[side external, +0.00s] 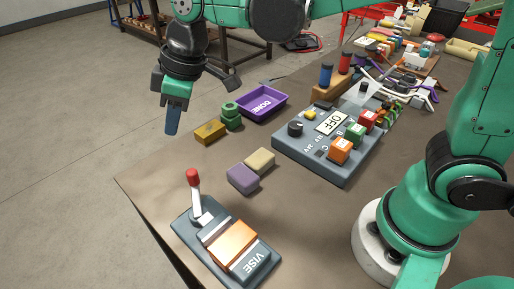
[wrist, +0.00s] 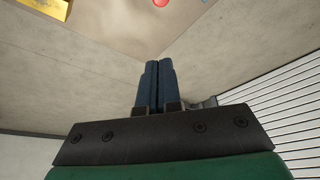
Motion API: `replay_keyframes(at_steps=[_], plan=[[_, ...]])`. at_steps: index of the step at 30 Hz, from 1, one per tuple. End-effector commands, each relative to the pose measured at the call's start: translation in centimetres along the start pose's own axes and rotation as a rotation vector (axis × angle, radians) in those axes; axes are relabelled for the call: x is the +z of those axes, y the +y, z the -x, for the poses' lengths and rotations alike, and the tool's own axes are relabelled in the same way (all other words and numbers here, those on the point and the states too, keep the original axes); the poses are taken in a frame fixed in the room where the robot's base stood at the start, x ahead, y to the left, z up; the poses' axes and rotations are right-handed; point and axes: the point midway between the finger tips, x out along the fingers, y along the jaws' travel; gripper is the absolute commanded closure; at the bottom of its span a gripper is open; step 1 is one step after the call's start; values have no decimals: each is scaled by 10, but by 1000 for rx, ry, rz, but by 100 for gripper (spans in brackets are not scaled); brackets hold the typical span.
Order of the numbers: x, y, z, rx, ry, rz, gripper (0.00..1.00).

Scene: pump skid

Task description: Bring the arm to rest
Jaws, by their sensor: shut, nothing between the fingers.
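My gripper (side external: 172,130) is shut and empty, its blue fingers pointing down in the side external view. It hangs in the air near the left edge of the brown table (side external: 150,185), left of the brass-coloured block. In the wrist view the two blue fingers of my gripper (wrist: 159,64) lie side by side with nothing between them. My arm reaches across the top of the side external view from the base at right.
A vise (side external: 236,243) with a red-knobbed lever stands at the front. A brass-coloured block (side external: 210,131), green nuts (side external: 231,115), a purple tray (side external: 264,103), two blocks (side external: 243,179) and a control panel (side external: 320,158) are on the table. Bare floor lies left.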

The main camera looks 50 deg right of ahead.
Motion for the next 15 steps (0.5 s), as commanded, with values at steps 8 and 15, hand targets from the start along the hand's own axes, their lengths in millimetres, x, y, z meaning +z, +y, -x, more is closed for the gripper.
replay_keyframes(at_steps=[8,15], plan=[[84,28,40,204,106,-395,100],[145,34,47,348,211,-673,100]])
